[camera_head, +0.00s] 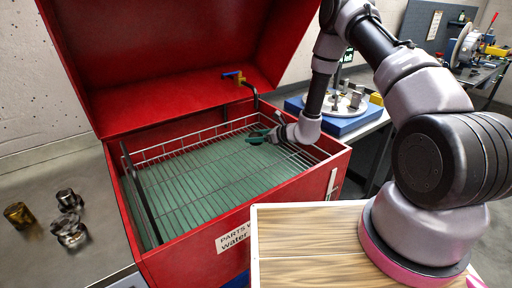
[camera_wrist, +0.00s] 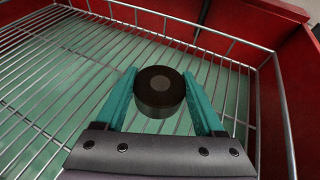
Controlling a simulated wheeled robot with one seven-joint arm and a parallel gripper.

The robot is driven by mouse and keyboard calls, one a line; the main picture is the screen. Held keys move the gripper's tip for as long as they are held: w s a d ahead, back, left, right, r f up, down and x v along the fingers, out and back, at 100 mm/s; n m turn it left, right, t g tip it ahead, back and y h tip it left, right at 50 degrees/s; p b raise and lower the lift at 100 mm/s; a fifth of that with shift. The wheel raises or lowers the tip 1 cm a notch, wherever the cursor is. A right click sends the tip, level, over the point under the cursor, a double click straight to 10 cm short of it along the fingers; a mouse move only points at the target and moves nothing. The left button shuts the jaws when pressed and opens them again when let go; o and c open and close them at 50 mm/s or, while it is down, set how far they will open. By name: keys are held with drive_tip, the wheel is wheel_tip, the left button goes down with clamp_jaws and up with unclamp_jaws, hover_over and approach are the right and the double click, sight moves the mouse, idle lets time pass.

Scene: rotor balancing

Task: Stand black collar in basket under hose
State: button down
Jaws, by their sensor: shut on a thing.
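The black collar (camera_wrist: 160,103) is a short dark ring with a hole in its upper face. It sits between the two teal fingers of my gripper (camera_wrist: 160,98), which is shut on it. In the head view my gripper (camera_head: 258,138) is inside the red parts washer, over the right part of the wire basket (camera_head: 190,141). The collar cannot be made out there. The basket's wires also show below the collar in the wrist view (camera_wrist: 60,75); whether the collar touches them I cannot tell. The black hose (camera_head: 256,101) hangs from the washer's back wall, behind my gripper.
The red washer (camera_head: 225,217) has its lid raised (camera_head: 190,50). A tap with a blue handle (camera_head: 232,74) is on its back wall. A dark bar (camera_head: 141,195) runs along its left side. Metal parts (camera_head: 70,230) lie on the left counter. A wooden top (camera_head: 310,250) is in front.

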sight(256, 151)
drive_tip(key=shift+f, duration=2.2)
drive_tip(key=shift+f, duration=0.15)
unclamp_jaws()
